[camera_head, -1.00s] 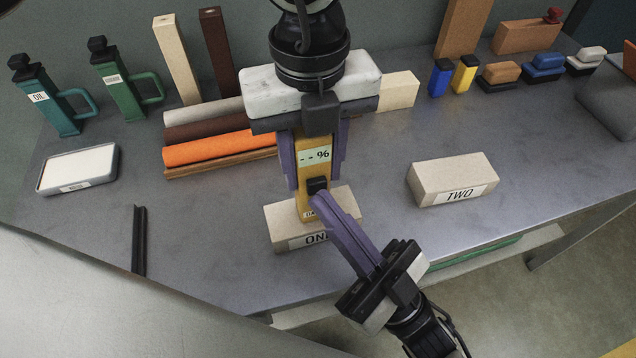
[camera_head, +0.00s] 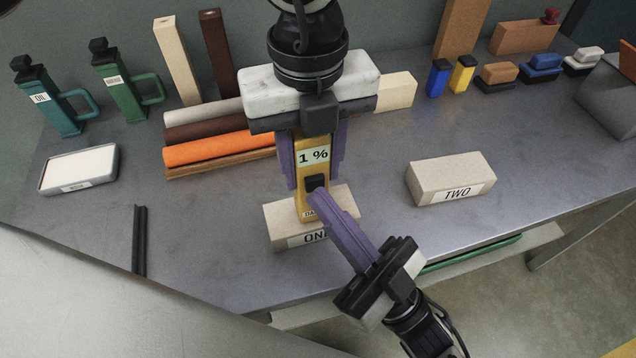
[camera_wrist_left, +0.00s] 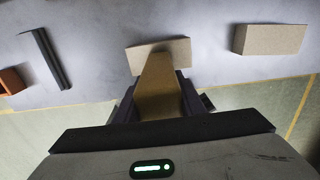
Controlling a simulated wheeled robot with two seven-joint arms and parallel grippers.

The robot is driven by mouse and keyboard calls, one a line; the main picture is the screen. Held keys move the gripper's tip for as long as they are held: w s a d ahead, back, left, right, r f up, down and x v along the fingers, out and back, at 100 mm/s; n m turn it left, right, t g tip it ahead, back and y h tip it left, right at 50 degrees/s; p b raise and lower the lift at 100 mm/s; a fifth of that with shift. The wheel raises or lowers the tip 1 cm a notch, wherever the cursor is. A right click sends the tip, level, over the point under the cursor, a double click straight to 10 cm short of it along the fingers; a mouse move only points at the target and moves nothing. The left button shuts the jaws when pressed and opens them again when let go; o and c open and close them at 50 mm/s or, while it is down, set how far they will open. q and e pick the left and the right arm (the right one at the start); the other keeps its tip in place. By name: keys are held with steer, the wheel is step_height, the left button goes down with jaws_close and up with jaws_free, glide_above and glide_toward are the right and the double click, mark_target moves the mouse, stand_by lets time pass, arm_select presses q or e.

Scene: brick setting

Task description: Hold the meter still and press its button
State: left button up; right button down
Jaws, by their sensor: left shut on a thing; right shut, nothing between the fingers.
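The meter (camera_head: 304,203) is yellow, with a pale screen (camera_head: 313,156) reading "1 %" and a black button (camera_head: 316,182) below it. My left gripper (camera_head: 316,160), coming from the top, is shut on the meter with a purple finger on each side. The meter's lower end is over or against the block marked ONE (camera_head: 283,237); contact is unclear. In the left wrist view the meter (camera_wrist_left: 158,92) shows from behind between the fingers. My right gripper (camera_head: 318,197) is shut and empty, its tips just below the button; whether they touch the meter is unclear.
A block marked TWO (camera_head: 450,177) lies to the right with clear table around it. Rolls (camera_head: 220,149), green bottles and a white pad (camera_head: 78,168) are on the left. A dark rail (camera_head: 139,240) lies near the front edge. Small coloured blocks line the back right.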

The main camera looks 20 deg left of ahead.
steer(key=shift+w+r, duration=0.15)
arm_select(q)
steer(key=shift+w+a+f, duration=0.15)
steer(key=shift+w+a, duration=0.05)
steer(key=shift+w, duration=0.05)
arm_select(e)
steer(key=shift+s+d, duration=0.15)
steer(key=shift+s, duration=0.1)
arm_select(q)
steer(key=shift+d, duration=0.1)
arm_select(e)
steer(key=s+d, duration=0.2)
steer(key=s, duration=0.1)
steer(key=s+d, duration=0.1)
steer(key=shift+s, duration=0.15)
stand_by(0.5)
arm_select(q)
steer(key=o, duration=1.3)
